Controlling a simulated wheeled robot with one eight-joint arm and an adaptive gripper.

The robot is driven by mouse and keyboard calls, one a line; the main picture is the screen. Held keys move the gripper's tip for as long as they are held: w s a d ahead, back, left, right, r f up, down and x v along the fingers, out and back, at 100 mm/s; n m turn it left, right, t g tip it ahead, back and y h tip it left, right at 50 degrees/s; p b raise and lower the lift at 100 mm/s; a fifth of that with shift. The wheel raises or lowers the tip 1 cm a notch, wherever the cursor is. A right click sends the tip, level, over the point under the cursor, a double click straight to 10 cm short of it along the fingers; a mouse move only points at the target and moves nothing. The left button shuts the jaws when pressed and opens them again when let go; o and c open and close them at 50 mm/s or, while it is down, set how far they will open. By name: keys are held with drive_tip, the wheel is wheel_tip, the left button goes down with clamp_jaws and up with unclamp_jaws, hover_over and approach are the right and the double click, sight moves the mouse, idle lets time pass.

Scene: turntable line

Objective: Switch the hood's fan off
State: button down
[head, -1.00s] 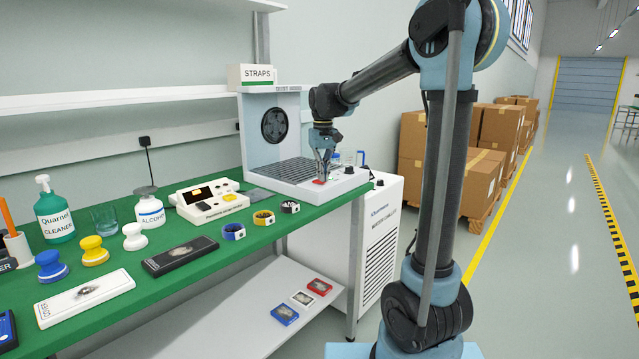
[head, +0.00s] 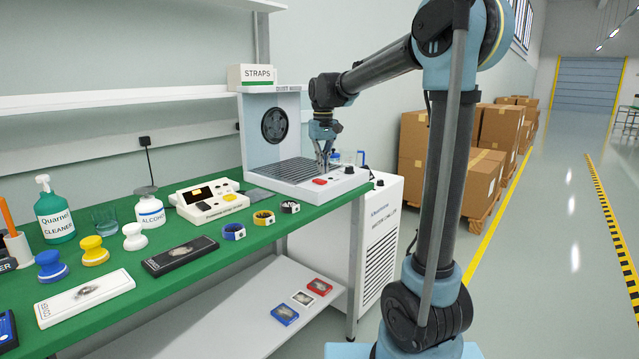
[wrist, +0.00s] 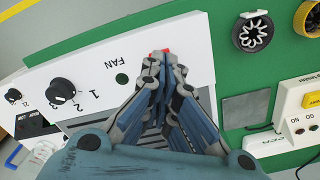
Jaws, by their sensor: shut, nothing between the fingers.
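The white dust hood (head: 270,98) stands at the far end of the green bench, with a round dark fan (head: 274,125) in its back wall and a grille in its base. On its front panel is a red button (head: 319,181); in the wrist view only a part of this red button (wrist: 166,50) shows past my fingertips, near the word FAN. A dark green, unlit-looking lamp (wrist: 122,78) and a black knob (wrist: 62,92) marked with numbers sit along the same panel. My gripper (head: 324,164) is shut and empty, above the panel, apart from the button.
Watch straps (head: 263,217) lie on the bench left of the hood, near a white tester (head: 212,203). The aisle at right is clear.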

sight(323, 181)
drive_tip(key=shift+r, duration=1.9)
drive_tip(key=s+d+f+m+t, duration=0.1)
drive_tip(key=s+d+f+m, duration=0.1)
drive_tip(key=s+d+f, duration=0.8)
drive_tip(key=s+d+f+m+t, duration=0.1)
drive_tip(key=s+d+f, duration=0.3)
drive_tip(key=s+d, duration=0.7)
drive_tip(key=s+f+m, duration=0.1)
drive_tip(key=s+f, duration=0.9)
drive_tip(key=shift+s+d+f, duration=0.25)
drive_tip(key=shift+s+f, duration=0.05)
drive_tip(key=shift+s, duration=0.1)
